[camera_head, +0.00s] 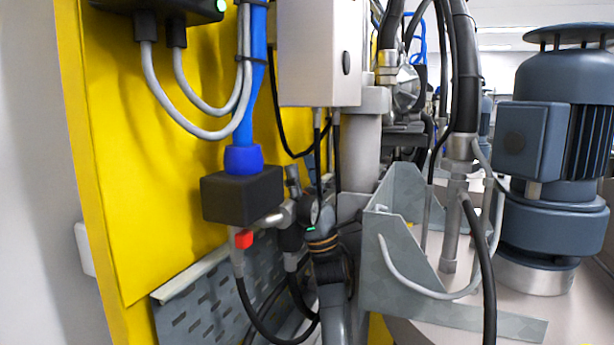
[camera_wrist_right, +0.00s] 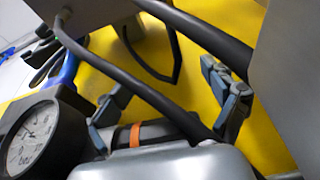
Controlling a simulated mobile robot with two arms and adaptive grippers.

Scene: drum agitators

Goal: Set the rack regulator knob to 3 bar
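A dark cylinder with an orange band (camera_wrist_right: 150,133), seemingly the regulator knob, lies beside the gauge, partly hidden by my gripper body. My right gripper (camera_wrist_right: 170,103) has its fingers apart, one on each side of the cylinder's far edge; contact cannot be told. In the head view my right gripper (camera_head: 306,192) is crowded among the fittings. My left gripper is not in view.
A black box (camera_head: 240,195) with a blue hose and a red button (camera_head: 243,238) sits just left of the regulator. Dark cables hang close around my right gripper. A metal bracket (camera_head: 400,270) and a motor (camera_head: 550,150) stand to the right.

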